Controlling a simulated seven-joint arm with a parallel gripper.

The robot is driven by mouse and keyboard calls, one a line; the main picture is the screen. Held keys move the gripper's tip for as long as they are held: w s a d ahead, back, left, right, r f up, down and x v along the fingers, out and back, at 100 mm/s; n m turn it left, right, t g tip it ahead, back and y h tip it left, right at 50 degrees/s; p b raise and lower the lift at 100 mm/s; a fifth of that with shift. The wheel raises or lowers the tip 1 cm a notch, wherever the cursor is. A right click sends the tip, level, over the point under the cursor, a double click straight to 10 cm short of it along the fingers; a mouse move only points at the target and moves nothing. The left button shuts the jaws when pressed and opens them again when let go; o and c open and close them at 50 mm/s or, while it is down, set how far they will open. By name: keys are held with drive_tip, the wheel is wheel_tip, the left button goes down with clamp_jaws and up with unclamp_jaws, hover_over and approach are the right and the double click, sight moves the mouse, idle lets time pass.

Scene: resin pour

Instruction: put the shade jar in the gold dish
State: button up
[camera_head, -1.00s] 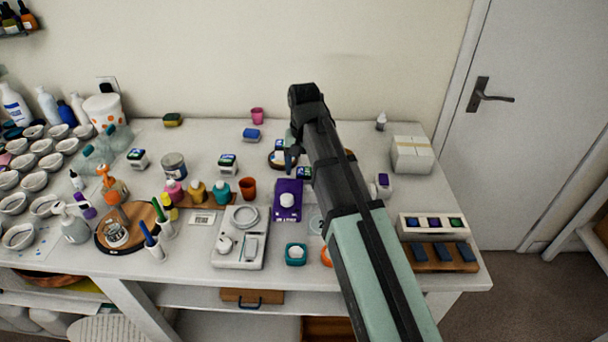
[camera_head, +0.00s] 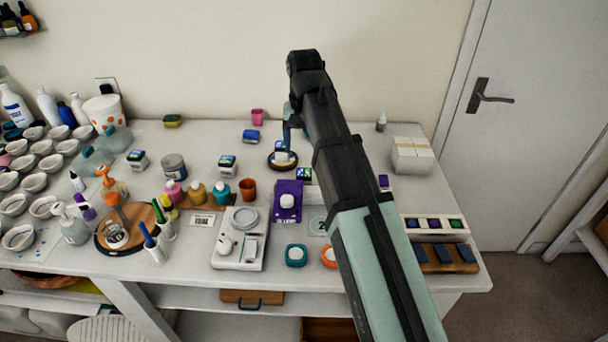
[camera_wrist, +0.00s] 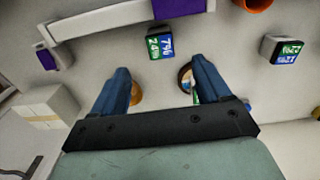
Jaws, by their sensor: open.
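A round gold-brown dish (camera_head: 283,163) stands in the middle back of the table. A small pale-and-dark jar (camera_head: 281,156) sits inside it, its label too small to read here. In the wrist view this dish (camera_wrist: 184,80) is partly hidden by the right finger. My gripper (camera_wrist: 156,78) is open, its two blue fingers wide apart with nothing between them. In the head view my gripper (camera_head: 290,143) hangs above and just behind the dish. A second gold-rimmed round dish (camera_wrist: 137,94) shows beside the left finger in the wrist view; my arm hides it in the head view.
Another labelled dark jar (camera_head: 303,174) stands just in front of the dish; it also shows in the wrist view (camera_wrist: 160,43). A further one (camera_head: 228,164) is to the left. A white box (camera_head: 408,157) stands right.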

sight(304, 173)
drive_tip(key=s, duration=0.2)
drive_tip(key=s+a, duration=0.1)
drive_tip(key=s, duration=0.1)
drive_tip(key=shift+a+r, duration=0.2)
drive_tip(key=s, duration=0.1)
drive_tip(key=t, duration=0.1)
drive_tip(key=s+d, duration=0.1)
drive_tip(key=shift+s+f+t, duration=0.25)
drive_tip(key=shift+s+t, duration=0.1)
drive_tip(key=shift+t, duration=0.05)
drive_tip(key=shift+w+d+f+t, duration=0.1)
drive_tip(key=shift+w+f+t, duration=0.35)
drive_tip(key=shift+w+f, duration=1.25)
drive_tip(key=shift+w+d+f+t, duration=0.1)
drive_tip(key=shift+w+f+t, duration=0.6)
drive_tip(key=shift+f, duration=1.65)
drive_tip(key=shift+w+f+t, duration=0.15)
drive_tip(key=shift+w+f, duration=1.4)
drive_tip(key=shift+f, duration=0.5)
